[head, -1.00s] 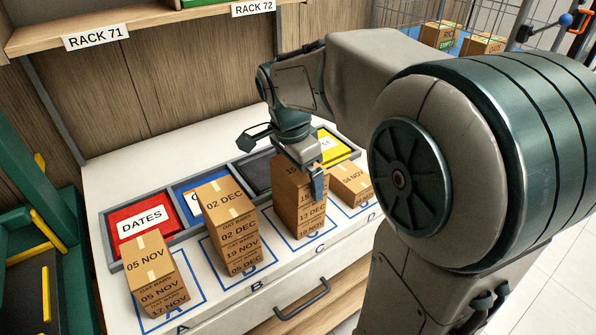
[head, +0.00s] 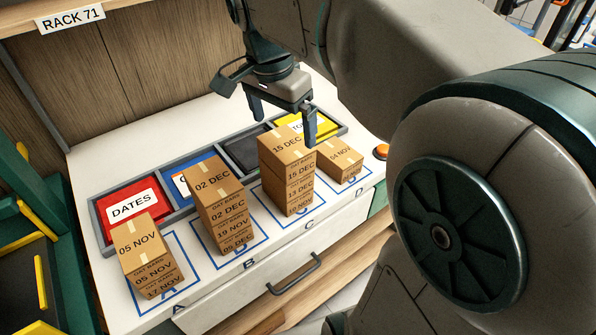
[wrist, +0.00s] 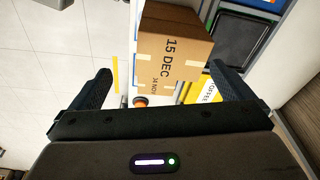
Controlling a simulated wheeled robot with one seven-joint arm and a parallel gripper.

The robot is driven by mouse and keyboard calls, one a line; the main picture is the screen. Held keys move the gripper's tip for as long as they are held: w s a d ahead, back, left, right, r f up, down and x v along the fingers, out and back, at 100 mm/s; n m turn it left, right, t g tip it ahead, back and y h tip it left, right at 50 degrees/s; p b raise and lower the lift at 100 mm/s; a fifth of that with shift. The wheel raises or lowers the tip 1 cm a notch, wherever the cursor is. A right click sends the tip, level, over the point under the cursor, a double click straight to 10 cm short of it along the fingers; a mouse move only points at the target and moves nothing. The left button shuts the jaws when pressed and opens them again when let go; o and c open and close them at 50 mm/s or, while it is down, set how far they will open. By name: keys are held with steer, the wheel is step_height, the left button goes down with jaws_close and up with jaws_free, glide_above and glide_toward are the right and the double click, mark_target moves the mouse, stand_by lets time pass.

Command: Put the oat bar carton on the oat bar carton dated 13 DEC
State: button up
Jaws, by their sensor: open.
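The oat bar carton marked 15 DEC (head: 287,148) is the top box of the stack in bay C. Directly below it is the oat bar carton dated 13 DEC (head: 299,188), with another carton under that. The stack looks upright and roughly aligned. My gripper (head: 283,128) is open and empty above and around the top of this stack. In the wrist view, the 15 DEC carton (wrist: 172,50) lies beyond my open fingertips (wrist: 160,75), apart from them. A smaller date beside its label there is hard to read.
Bay A holds a 05 NOV stack (head: 140,240), bay B a 02 DEC stack (head: 213,183), and bay D a low carton (head: 342,158). Coloured bins, including a red DATES bin (head: 115,215), line the back. An orange button (head: 381,151) sits at the right end.

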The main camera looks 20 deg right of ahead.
steer(key=s+d+f+n+t+y, duration=0.1)
steer(key=s+f+n, duration=1)
steer(key=f, duration=0.1)
steer(key=shift+t+y, duration=0.3)
steer(key=shift+t, duration=0.1)
steer(key=shift+d+f, duration=0.1)
steer(key=shift+d, duration=0.05)
